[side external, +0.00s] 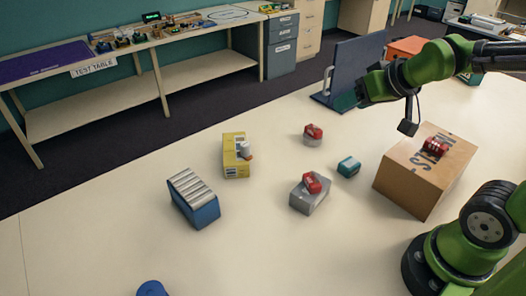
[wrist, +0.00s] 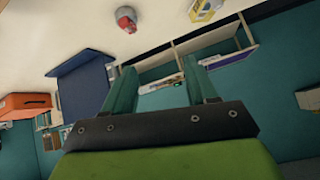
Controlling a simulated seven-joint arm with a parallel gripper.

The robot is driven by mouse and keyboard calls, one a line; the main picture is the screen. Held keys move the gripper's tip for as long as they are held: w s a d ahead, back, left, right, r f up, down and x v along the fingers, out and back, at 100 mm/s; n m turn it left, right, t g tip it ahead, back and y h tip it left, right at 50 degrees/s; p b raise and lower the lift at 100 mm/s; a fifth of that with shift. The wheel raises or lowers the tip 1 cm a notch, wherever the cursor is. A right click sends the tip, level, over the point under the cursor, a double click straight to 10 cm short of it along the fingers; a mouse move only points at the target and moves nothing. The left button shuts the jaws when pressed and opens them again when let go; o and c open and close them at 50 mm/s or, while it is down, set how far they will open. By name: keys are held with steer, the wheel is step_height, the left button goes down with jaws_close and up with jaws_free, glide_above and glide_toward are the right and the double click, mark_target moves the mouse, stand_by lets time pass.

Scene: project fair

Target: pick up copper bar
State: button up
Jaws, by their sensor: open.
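I cannot make out a clear copper bar in either view. A small white and brownish piece (side external: 246,150) sits on the yellow box (side external: 234,166) in the side view, too small to identify. The yellow box shows at the top of the wrist view (wrist: 203,9). My gripper (side external: 361,94) is raised above the far right of the table, in front of the blue panel. Its two teal fingers stand apart with nothing between them in the wrist view (wrist: 162,73).
A cardboard box (side external: 403,182) bears a red object (side external: 435,146). Red pieces rest on a grey block (side external: 308,202) and a grey round base (side external: 312,141). A teal block (side external: 348,167), a blue box (side external: 205,213) and an upright blue panel (side external: 352,65) stand nearby.

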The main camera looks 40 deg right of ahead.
steer(key=w+d+f+n+t, duration=0.2)
steer(key=w+d, duration=0.1)
steer(key=w, duration=0.5)
steer(key=n+y, duration=1)
steer(key=y, duration=0.2)
glide_toward(245, 143)
steer(key=shift+t, duration=0.3)
steer(key=shift+s+f+x, duration=0.1)
steer(key=shift+f+x, duration=0.05)
steer(key=shift+x, duration=1.55)
steer(key=shift+s+f+x, duration=0.1)
steer(key=shift+f+x, duration=0.05)
steer(key=shift+x, duration=1.5)
steer(key=shift+s+f+x, duration=0.1)
steer(key=shift+x, duration=1.6)
steer(key=shift+a, duration=0.15)
steer(key=shift+c, duration=0.5)
jaws_close()
